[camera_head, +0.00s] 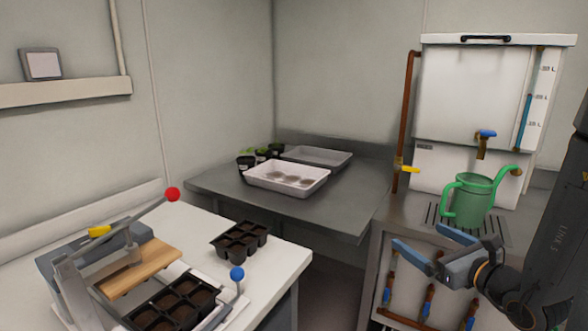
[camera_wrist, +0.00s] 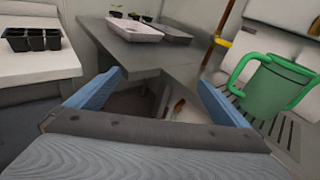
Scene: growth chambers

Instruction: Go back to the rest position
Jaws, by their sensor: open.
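My gripper (camera_head: 430,251) is at the lower right of the head view, in front of the steel stand under the water tank. Its two blue fingers are spread apart with nothing between them. In the wrist view my gripper (camera_wrist: 155,98) also shows open and empty, with the grey table's edge and the floor beyond it. The green watering can (camera_head: 470,199) stands upright on the drain grate below the tank tap, apart from my gripper. The can also shows at the right of the wrist view (camera_wrist: 273,92).
The white water tank (camera_head: 474,98) stands at the back right. A white bench (camera_head: 270,277) at left holds black cell trays (camera_head: 240,240) and a lever press (camera_head: 75,285). Floor shows between bench and stand.

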